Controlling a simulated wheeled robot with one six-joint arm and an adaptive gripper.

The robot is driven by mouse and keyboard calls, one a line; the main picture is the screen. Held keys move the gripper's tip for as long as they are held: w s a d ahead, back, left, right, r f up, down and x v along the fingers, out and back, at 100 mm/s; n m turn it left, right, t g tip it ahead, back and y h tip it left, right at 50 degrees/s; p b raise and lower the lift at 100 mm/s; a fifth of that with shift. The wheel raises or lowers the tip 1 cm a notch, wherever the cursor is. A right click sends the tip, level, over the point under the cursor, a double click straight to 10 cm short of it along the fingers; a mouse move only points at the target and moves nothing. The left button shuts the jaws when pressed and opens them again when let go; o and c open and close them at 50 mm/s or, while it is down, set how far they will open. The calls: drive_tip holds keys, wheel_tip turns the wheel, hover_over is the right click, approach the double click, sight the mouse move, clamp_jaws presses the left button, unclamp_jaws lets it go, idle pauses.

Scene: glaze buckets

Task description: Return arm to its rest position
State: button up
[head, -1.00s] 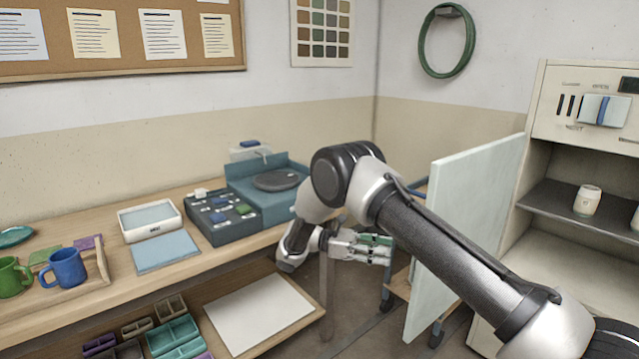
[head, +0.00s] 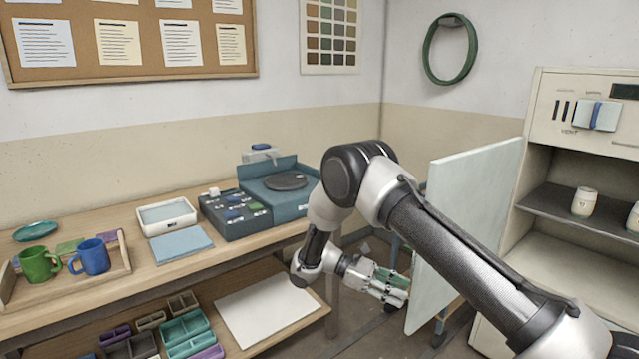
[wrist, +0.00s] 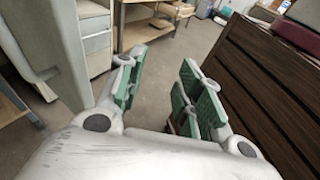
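My gripper (head: 393,286) is in the head view, right of the workbench's lower shelf and in front of the pale upright panel. Its green-padded fingers point right. In the wrist view my gripper (wrist: 160,95) shows its two fingers spread apart with bare floor between them. It is open and holds nothing. My arm bends at a raised elbow and reaches down from there to the gripper.
The wooden workbench (head: 170,270) is on the left, with a tray (head: 120,272) of green and blue mugs. A pale panel (head: 465,205) stands close to the gripper, beside the open cabinet (head: 545,255). In the wrist view, a dark slatted wooden unit (wrist: 262,95) is at right; floor lies ahead.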

drive_tip(key=s+d+r+m+t+y, duration=0.3)
drive_tip(key=s+d+r+m+y, duration=0.1)
drive_tip(key=s+r, duration=0.4)
drive_tip(key=s+d+r+m+t+y, duration=0.4)
drive_tip(key=s+r, duration=0.5)
drive_tip(key=r, duration=0.3)
drive_tip(key=s+d+r+m+t+y, duration=0.3)
drive_tip(key=s+d+r+m+y, duration=0.2)
drive_tip(key=s+d+r, duration=0.3)
wheel_tip(320, 180, up, 2)
drive_tip(key=shift+s+y, duration=0.5)
drive_tip(key=shift+s, duration=0.1)
drive_tip(key=shift+d, duration=0.1)
